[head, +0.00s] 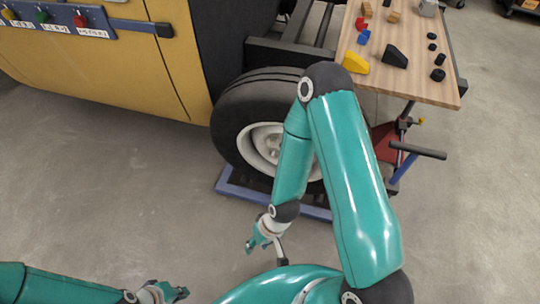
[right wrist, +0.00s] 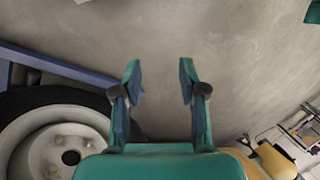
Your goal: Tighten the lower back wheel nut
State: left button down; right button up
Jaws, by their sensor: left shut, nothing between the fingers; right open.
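The wheel has a black tyre (head: 228,125) and a pale rim (head: 258,140) in the middle of the head view. My right arm crosses in front and hides its right part. In the right wrist view the tyre (right wrist: 45,97) and rim (right wrist: 40,125) show at lower left, with a few small nuts or holes on the rim. I cannot tell which nut is the lower back one. My right gripper (head: 252,245) is open and empty, apart from the wheel; its fingers (right wrist: 160,80) point at bare floor in the wrist view. My left gripper (head: 180,292) is shut and empty, low in the head view.
A blue frame (head: 238,190) lies under the wheel. The yellow vehicle body (head: 120,95) and a blue panel (head: 60,26) with coloured knobs are at upper left. A wooden table (head: 435,88) with several blocks stands at upper right. The grey floor at left is clear.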

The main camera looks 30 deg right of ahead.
jog(key=shift+o, duration=0.7)
jog(key=n+t+h+b, duration=1.1)
jog(key=n+h+b, duration=0.6)
jog(key=b, duration=1.4)
send_near(273, 157)
jog(key=shift+m+h, duration=0.4)
jog(key=shift+m, duration=0.1)
jog(key=b+x, duration=0.2)
jog(key=x, duration=0.2)
jog(key=b+x, duration=0.2)
jog(key=x, duration=0.3)
jog(key=shift+w+f+b, duration=0.15)
jog(key=shift+f+b, duration=0.05)
jog(key=shift+b, duration=0.1)
jog(key=shift+w+d+r, duration=0.1)
jog(key=shift+w+d, duration=0.2)
jog(key=shift+w, duration=0.05)
